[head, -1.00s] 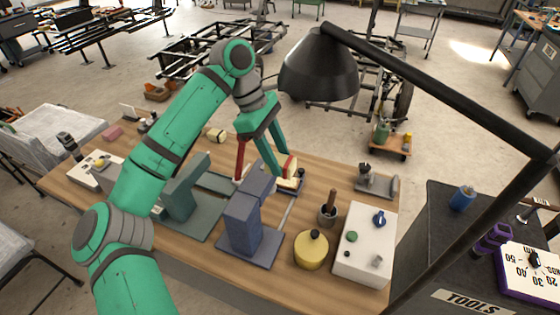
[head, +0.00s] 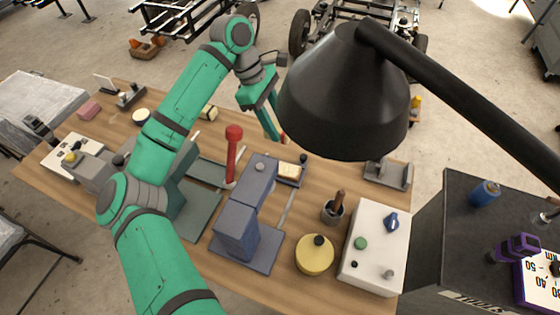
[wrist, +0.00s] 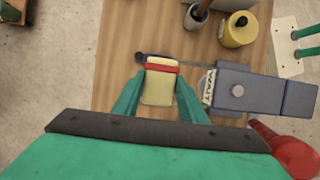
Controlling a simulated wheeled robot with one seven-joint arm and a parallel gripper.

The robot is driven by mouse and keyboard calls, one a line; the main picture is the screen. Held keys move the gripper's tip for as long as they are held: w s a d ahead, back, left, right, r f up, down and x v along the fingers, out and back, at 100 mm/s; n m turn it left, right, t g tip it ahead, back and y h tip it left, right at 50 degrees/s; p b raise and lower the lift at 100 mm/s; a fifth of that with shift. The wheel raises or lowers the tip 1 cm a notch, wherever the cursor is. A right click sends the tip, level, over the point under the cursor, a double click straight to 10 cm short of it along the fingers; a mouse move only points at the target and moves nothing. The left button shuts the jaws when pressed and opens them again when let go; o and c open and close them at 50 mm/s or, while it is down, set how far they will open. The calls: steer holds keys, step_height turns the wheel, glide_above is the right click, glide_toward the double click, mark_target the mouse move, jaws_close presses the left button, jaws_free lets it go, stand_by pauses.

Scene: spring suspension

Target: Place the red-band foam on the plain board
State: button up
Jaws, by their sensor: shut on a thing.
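The red-band foam (wrist: 160,86) is a cream block with a red stripe near its far end. In the wrist view it sits between the two green fingers of my gripper (wrist: 160,97), which is shut on it. In the head view my gripper (head: 276,136) is above the table's far side, beside the black lamp shade. Only a small red bit of the foam (head: 284,138) shows there; the shade hides much of that area. A small dark board (head: 290,181) with a cream piece on it lies below. I cannot tell which surface is the plain board.
The black lamp (head: 345,95) hangs close right of my gripper. A blue press (head: 240,225) and a red-knobbed lever (head: 233,150) stand nearby. A yellow pot (head: 314,256) and white control box (head: 374,250) stand at right.

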glide_above(283, 169)
steer(key=w+a, duration=0.1)
steer(key=a, duration=0.1)
steer(key=f, duration=1.2)
steer(key=shift+d, duration=0.2)
step_height(283, 169, down, 3)
steer(key=shift+a+r, duration=0.1)
steer(key=shift+f, duration=0.4)
steer(key=shift+f, duration=0.1)
steer(key=o, duration=1.1)
steer(key=v, duration=1.2)
